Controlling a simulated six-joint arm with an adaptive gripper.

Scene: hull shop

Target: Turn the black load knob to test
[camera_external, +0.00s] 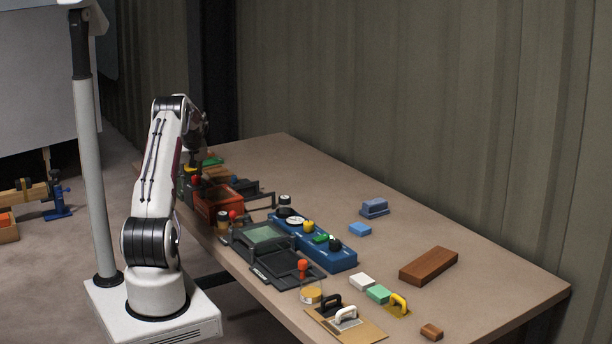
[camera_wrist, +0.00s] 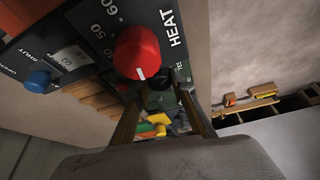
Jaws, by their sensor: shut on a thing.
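In the wrist view, a dark round knob (camera_wrist: 160,98), which looks like the black load knob, sits between the fingers of my gripper (camera_wrist: 160,106), mostly in shadow. My gripper is shut on it. Small pale lettering shows beside it, too cut off to read surely. I cannot tell where the knob's pointer faces. In the external view my gripper (camera_external: 193,168) points down over the far left part of the table, at the dark panel. The black knob is hidden there.
A red knob (camera_wrist: 137,52) marked HEAT stands close to the fingers. A blue knob (camera_wrist: 38,81) is on the panel to its left. In the external view an orange-red bin (camera_external: 222,207) and a blue box (camera_external: 340,262) with several knobs stand nearby.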

